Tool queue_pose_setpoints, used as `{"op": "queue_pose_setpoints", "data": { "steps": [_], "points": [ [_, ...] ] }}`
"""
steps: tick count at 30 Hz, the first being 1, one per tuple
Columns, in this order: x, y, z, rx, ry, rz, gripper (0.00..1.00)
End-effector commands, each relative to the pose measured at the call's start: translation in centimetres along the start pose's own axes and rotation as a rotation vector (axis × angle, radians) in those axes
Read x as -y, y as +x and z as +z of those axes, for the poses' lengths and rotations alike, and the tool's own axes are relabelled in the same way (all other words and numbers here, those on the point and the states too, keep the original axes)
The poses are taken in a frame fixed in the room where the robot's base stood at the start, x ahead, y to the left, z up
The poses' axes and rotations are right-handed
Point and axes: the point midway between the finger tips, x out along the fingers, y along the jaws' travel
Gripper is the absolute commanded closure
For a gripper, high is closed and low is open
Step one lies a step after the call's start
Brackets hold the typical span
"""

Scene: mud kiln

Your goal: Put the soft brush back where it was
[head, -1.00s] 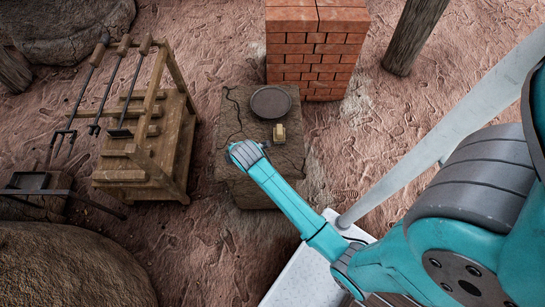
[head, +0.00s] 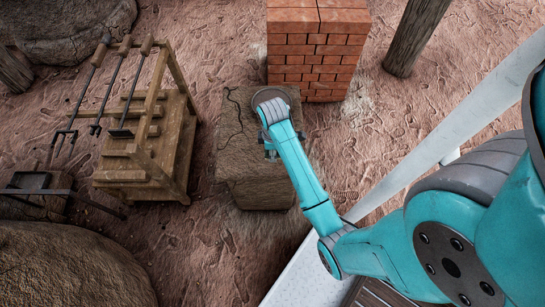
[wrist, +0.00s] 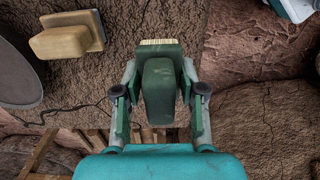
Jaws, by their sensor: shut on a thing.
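The soft brush (wrist: 160,88) is a dark green block with a row of pale bristles along its far edge in the wrist view. My gripper (wrist: 159,74) is shut on it, one finger on each side. The brush hangs over the brown block (wrist: 235,20), but its height above the block cannot be told. In the head view, my gripper (head: 270,150) is over the middle of the same block (head: 260,193), mostly under my arm. The brush cannot be made out there.
A tan block-shaped thing on a pale base (wrist: 68,38) and a dark round disc (wrist: 15,75) lie on the block. A brick stack (head: 318,50) stands behind it. A wooden rack (head: 160,150) with hanging long tools stands left. Bare ground lies between rack and block.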

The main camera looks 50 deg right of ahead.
Motion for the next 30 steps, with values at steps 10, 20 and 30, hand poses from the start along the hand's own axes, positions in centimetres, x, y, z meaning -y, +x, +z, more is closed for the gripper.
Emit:
{"op": "queue_pose_setpoints", "data": {
  "steps": [10, 20, 30],
  "points": [
    [0.0, 3.0, 0.0, 0.0, -0.001, 0.0, 0.88],
    [-0.1, 5.0, -0.1, -0.001, -0.001, 0.002, 0.88],
    [-0.1, 5.1, -0.1, -0.001, -0.001, 0.002, 0.35]
  ]
}}
